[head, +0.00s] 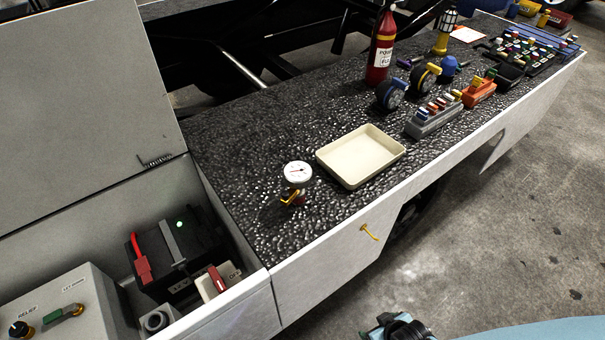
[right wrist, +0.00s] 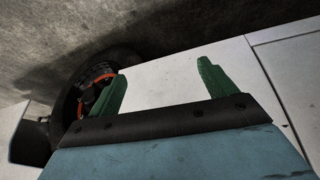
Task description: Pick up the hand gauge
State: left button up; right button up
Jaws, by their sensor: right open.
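The hand gauge (head: 298,174) has a round white dial with a red needle and a brass-coloured fitting below. It stands on the black textured deck (head: 240,140), left of a cream tray. My right gripper (head: 392,328) shows only in part at the bottom edge of the head view, in front of the deck and well apart from the gauge. In the right wrist view the right gripper (right wrist: 163,72) has its green fingers spread with nothing between them, facing the white side panel. The gauge is not in that view. My left gripper is not in view.
The cream tray (head: 360,155) is empty. A red bottle (head: 381,48), tape-like rolls (head: 390,93) and a grey block of small parts (head: 434,117) stand farther right. An open compartment with a black battery (head: 175,255) lies left. A yellow hook (head: 369,232) sticks out of the panel.

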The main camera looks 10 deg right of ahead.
jog(key=w+a+r+t+y+p, duration=0.1)
jog(key=w+a+r+t, duration=0.1)
jog(key=w+r, duration=0.55)
jog(key=w+a+r+t+y+p, duration=0.15)
jog(key=w+r, duration=0.25)
jog(key=r, duration=0.6)
jog(key=n+t+y+p, duration=0.2)
jog(key=n+t+y, duration=0.1)
jog(key=t+y, duration=0.1)
send_near(298, 171)
jog(key=x, duration=0.6)
jog(key=shift+s+f+b, duration=0.1)
jog(key=shift+f+b, duration=0.1)
jog(key=shift+b, duration=0.2)
jog(key=shift+b+x, duration=0.35)
jog(key=shift+x, duration=2.65)
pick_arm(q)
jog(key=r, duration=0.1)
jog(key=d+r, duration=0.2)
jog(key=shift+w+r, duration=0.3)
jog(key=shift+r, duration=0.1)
pick_arm(e)
jog(key=shift+r, duration=0.1)
jog(key=shift+r, duration=0.1)
jog(key=c, duration=1.4)
